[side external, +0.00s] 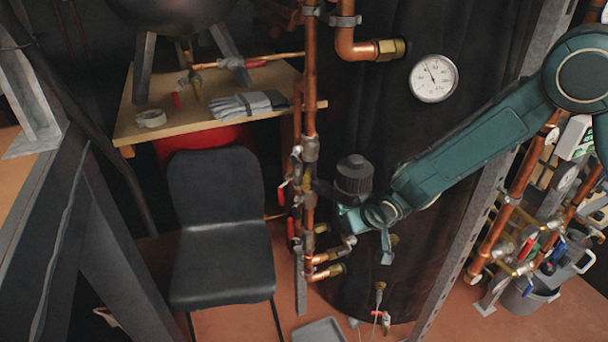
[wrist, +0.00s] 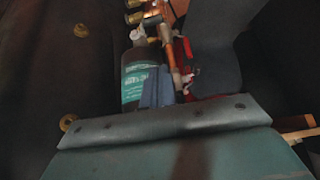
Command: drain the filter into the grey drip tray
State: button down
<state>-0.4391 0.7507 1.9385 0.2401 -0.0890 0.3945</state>
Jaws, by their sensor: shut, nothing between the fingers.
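A dark cylinder with a ribbed cap (side external: 355,177), likely the filter, stands beside the vertical copper pipe in the side view. In the wrist view a dark body with a green label (wrist: 138,75) is partly behind my fingers; it may be the same filter. My gripper (side external: 387,258) is just right of and below the capped cylinder, fingers pointing down, shut and empty. Its blue-grey fingers (wrist: 156,90) also show in the wrist view. The grey drip tray (side external: 320,331) is on the floor at the bottom edge, partly cut off.
Copper pipes with red-handled valves (side external: 291,228) run left of my gripper. A black chair (side external: 220,230) stands further left, below a wooden shelf (side external: 135,125) with gloves. A large dark tank (side external: 370,110) with a gauge (side external: 433,78) is behind. A small drain valve (side external: 380,294) is below my gripper.

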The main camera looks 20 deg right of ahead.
send_over(343, 254)
notch_tip(343, 254, down, 6)
jog(key=shift+w+f, duration=0.1)
notch_tip(343, 254, down, 3)
jog(key=shift+r, duration=0.1)
jog(key=shift+s+f, duration=0.25)
jog(key=shift+f, duration=0.45)
